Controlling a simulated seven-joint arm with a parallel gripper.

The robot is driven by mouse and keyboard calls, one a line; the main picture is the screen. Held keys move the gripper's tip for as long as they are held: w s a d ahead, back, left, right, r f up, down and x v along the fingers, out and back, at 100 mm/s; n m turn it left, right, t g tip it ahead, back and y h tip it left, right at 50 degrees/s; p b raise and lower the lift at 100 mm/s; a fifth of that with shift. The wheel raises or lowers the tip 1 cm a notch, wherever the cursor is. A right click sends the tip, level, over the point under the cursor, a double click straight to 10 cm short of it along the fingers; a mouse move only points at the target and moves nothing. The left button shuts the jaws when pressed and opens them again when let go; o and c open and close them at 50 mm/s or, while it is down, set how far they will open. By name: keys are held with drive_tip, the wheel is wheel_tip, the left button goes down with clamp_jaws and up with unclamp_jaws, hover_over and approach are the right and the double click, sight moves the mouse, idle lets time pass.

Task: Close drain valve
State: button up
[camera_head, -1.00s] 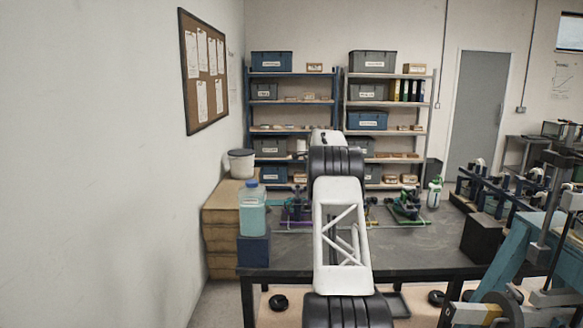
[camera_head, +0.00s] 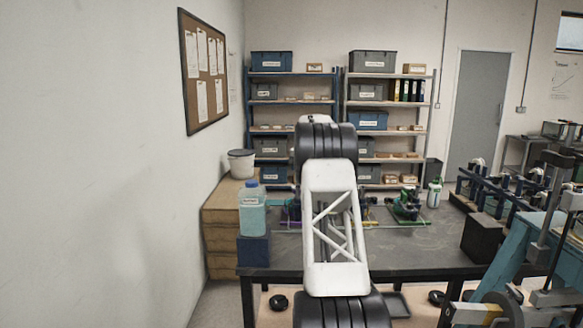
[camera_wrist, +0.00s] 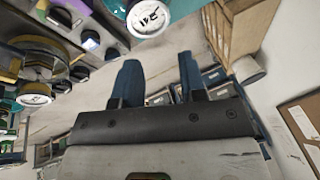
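My gripper (camera_wrist: 157,70) shows in the wrist view with its two blue fingers apart and nothing between them. In the head view it is hidden behind my arm. Small lever frames stand on the dark table: a purple one (camera_head: 291,213) just left of my arm, partly hidden, and a green one (camera_head: 408,206) to its right. I cannot tell which part is the drain valve.
A jug of blue-green liquid (camera_head: 252,214) stands on a dark blue block (camera_head: 254,250) at the table's left end. A black block (camera_head: 483,238) and a row of blue frames (camera_head: 500,196) are at the right. The table front (camera_head: 420,250) is mostly clear.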

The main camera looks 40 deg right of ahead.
drive_tip(key=shift+a+r+n, duration=0.3)
drive_tip(key=shift+a+n, duration=0.5)
drive_tip(key=shift+n, duration=0.05)
drive_tip(key=shift+a+r+n, duration=0.35)
drive_tip(key=shift+a+n, duration=0.5)
drive_tip(key=shift+n, duration=0.05)
drive_tip(key=shift+a+r+n, duration=0.3)
drive_tip(key=shift+a+n, duration=0.5)
drive_tip(key=shift+n, duration=0.05)
drive_tip(key=o, duration=0.4)
drive_tip(key=shift+d, duration=0.1)
drive_tip(key=shift+o, duration=1)
drive_tip(key=shift+d+f, duration=0.15)
drive_tip(key=shift+d, duration=0.1)
drive_tip(key=s+d+f+m+h, duration=0.1)
drive_tip(key=d+f+m, duration=0.1)
drive_tip(key=d+f, duration=0.4)
drive_tip(key=s+d+f+m+g+h, duration=0.1)
drive_tip(key=d+f, duration=0.4)
drive_tip(key=d, duration=0.8)
drive_tip(key=shift+s+d+f+m+g+h, duration=0.35)
drive_tip(key=shift+s+f+m+h, duration=0.1)
drive_tip(key=shift+m, duration=0.65)
drive_tip(key=shift+x, duration=3.8)
